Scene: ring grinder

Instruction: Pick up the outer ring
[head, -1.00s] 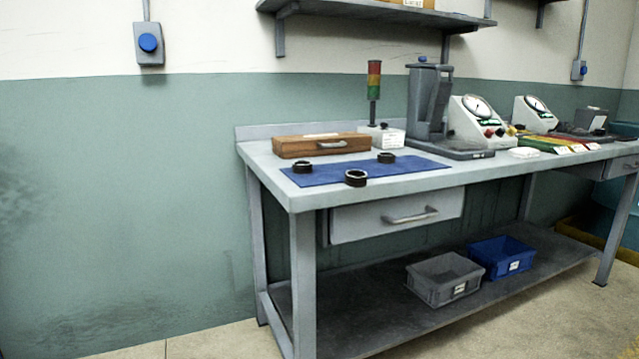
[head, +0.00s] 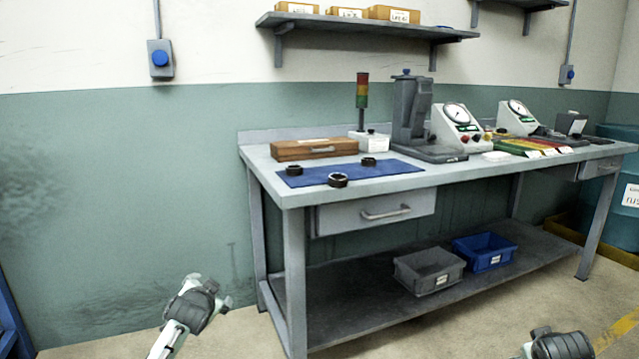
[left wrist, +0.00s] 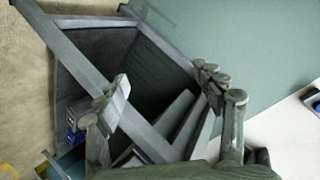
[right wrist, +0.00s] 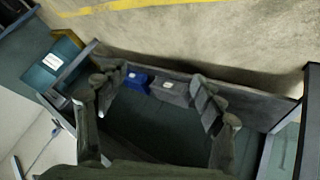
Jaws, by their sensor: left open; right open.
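Three small dark rings lie on a blue mat (head: 405,167) at the left part of the workbench (head: 290,197): a left one (head: 294,170), a front one (head: 338,180) and a back right one (head: 368,162). I cannot tell which is the outer ring. My left gripper (head: 208,291) is low, left of the bench and well away from the rings; its fingers are apart and empty in the left wrist view (left wrist: 163,80). My right gripper is at the bottom right edge of the head view, partly cut off; its fingers are apart and empty in the right wrist view (right wrist: 158,82).
A wooden case (head: 315,149) stands behind the mat. A signal tower (head: 362,92), a grey press (head: 412,115) and dial gauges (head: 457,118) stand further right. A drawer (head: 375,212) is shut below the top. Grey (head: 428,270) and blue (head: 484,251) bins sit on the lower shelf.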

